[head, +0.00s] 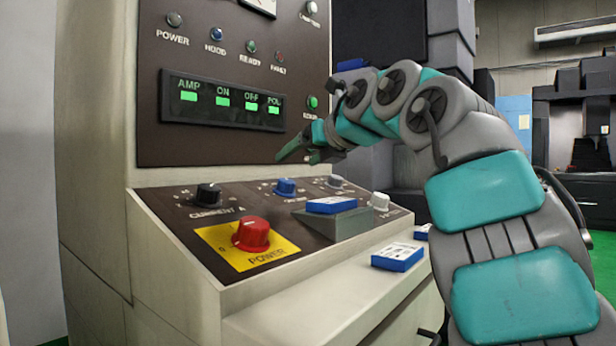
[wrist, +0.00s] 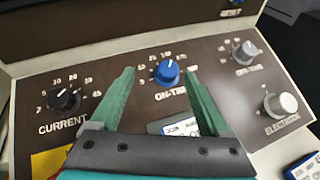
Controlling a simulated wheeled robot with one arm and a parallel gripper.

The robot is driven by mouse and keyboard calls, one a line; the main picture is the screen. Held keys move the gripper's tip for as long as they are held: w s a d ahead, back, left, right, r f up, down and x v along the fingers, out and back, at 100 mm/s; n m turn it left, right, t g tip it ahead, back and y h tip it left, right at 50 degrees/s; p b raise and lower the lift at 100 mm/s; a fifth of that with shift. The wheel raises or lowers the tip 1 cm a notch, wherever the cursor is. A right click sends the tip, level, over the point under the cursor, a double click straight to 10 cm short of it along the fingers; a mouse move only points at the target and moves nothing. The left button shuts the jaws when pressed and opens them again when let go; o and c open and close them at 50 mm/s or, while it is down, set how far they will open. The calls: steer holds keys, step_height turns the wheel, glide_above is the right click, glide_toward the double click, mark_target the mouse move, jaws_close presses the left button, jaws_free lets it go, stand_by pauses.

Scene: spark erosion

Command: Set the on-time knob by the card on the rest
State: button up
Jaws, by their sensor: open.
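The on-time knob (wrist: 167,73) is blue with a white pointer line that points roughly up in the wrist view, and its label below is partly covered. It also shows on the sloping panel in the head view (head: 285,187). My gripper (wrist: 159,74) is open and empty, with its green fingers one on each side of the knob in the wrist view. In the head view my gripper (head: 290,155) is above the panel, apart from the knob. The card (head: 332,205) is blue-edged and lies on the grey rest (head: 342,224); its writing is too small to read, and my gripper partly hides it in the wrist view.
A black current knob (head: 208,195), a red power knob (head: 252,234) on a yellow plate, and grey off-time (wrist: 245,50) and electrode (wrist: 280,105) knobs share the panel. Another blue-edged card (head: 398,257) lies on the ledge. The upright panel with a green display (head: 222,101) rises behind.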

mark_target(289, 183)
steer(key=shift+w+d+f+m+h, duration=0.15)
steer(key=shift+d+f+h, duration=0.1)
steer(key=shift+f, duration=0.25)
steer(key=shift+w+d+f+m+h, duration=0.15)
steer(key=shift+d+f, duration=0.05)
steer(key=shift+f, duration=0.3)
steer(key=shift+w+f+g, duration=0.2)
steer(key=shift+f+g, duration=0.1)
steer(key=p+x, duration=0.1)
steer(key=x, duration=0.6)
steer(key=shift+w+a, duration=0.1)
steer(key=shift+w, duration=0.05)
steer(key=shift+c, duration=0.3)
jaws_close()
